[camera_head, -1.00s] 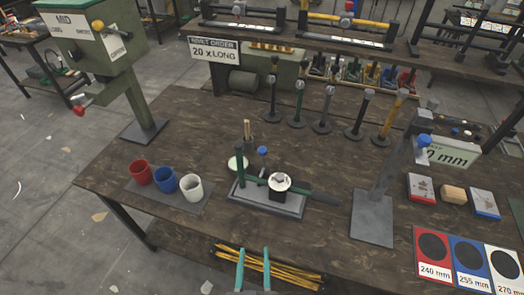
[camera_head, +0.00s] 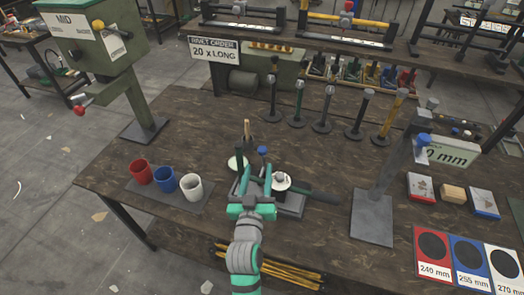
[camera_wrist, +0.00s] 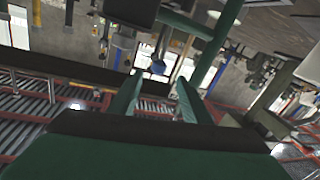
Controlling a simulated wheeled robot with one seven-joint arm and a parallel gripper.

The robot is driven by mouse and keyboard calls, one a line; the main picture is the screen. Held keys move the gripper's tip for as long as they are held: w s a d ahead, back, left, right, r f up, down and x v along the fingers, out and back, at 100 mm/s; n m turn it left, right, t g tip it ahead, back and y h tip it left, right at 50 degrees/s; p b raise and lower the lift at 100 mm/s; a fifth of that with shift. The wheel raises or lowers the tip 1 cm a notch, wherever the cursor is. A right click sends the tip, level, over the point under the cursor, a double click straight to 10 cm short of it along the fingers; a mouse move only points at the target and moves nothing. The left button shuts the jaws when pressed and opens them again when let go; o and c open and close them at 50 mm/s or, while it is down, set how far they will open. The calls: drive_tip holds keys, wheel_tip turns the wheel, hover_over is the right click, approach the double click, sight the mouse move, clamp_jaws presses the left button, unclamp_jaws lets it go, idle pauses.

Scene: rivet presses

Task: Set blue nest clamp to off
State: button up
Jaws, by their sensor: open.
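The blue ball knob (camera_head: 262,151) of a clamp stands up from a small fixture on the table. The fixture has a grey base plate (camera_head: 290,208), a green post (camera_head: 239,160) and a white round nest (camera_head: 281,181). My gripper (camera_head: 256,177) is open and empty, over the fixture's front left, with its fingers pointing away toward the knob. In the wrist view the blue knob (camera_wrist: 157,67) shows beyond and between my fingertips (camera_wrist: 157,85), apart from them. My gripper and arm hide part of the base plate and the knob's stem.
Red, blue and white cups (camera_head: 166,181) stand left of the fixture. A dark handle (camera_head: 322,198) sticks out to its right. A grey press stand (camera_head: 373,214) is further right. Several upright tools (camera_head: 322,110) stand behind. Yellow rods (camera_head: 285,272) lie at the front edge.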

sight(262, 154)
drive_tip(key=w, duration=0.2)
drive_tip(key=w+d, duration=0.1)
drive_tip(key=w, duration=0.5)
drive_tip(key=shift+d, duration=0.15)
drive_tip(key=shift+w, duration=0.8)
drive_tip(key=shift+d, duration=0.1)
clamp_jaws()
drive_tip(key=shift+w, duration=0.1)
